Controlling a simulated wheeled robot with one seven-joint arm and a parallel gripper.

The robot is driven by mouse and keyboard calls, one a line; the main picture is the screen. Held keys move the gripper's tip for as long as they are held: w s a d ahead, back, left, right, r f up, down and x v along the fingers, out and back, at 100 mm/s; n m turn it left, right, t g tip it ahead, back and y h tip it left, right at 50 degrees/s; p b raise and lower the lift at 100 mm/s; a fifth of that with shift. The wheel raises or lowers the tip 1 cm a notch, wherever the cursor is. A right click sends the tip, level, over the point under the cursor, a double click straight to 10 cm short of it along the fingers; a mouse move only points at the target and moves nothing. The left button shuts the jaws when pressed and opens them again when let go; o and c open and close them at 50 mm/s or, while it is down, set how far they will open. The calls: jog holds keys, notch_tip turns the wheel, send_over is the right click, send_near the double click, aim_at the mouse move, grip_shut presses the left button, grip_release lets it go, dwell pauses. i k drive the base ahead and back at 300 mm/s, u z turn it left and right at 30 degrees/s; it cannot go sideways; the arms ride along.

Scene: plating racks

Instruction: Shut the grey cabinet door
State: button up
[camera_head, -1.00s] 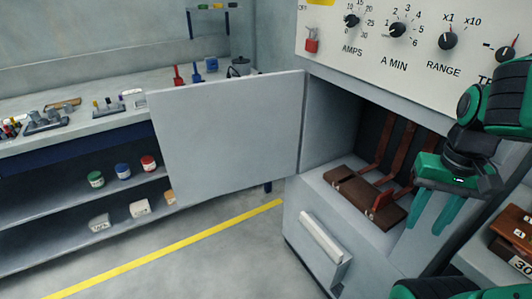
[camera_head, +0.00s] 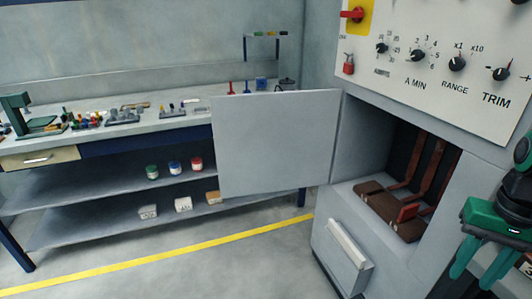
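The grey cabinet door (camera_head: 275,142) stands wide open, swung out to the left of the cabinet, its flat face towards me. The grey cabinet (camera_head: 362,140) has an open compartment with brown bars and a brown block (camera_head: 388,208) with a red part inside. My gripper (camera_head: 468,262) is green and hangs at the right edge, fingers pointing down. Its two fingers are spread apart with nothing seen between them. It is to the right of the compartment, well apart from the door.
A control panel (camera_head: 440,70) with dials is above the compartment. A drawer front with a pale handle (camera_head: 348,244) is below it. A workbench (camera_head: 170,123) with tools and a shelf of jars stands behind the door at left. The floor with a yellow line (camera_head: 170,260) is clear.

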aim_at(267, 142)
jog(key=u, duration=1.75)
jog(key=i, duration=4.45)
jog(key=z, duration=2.1)
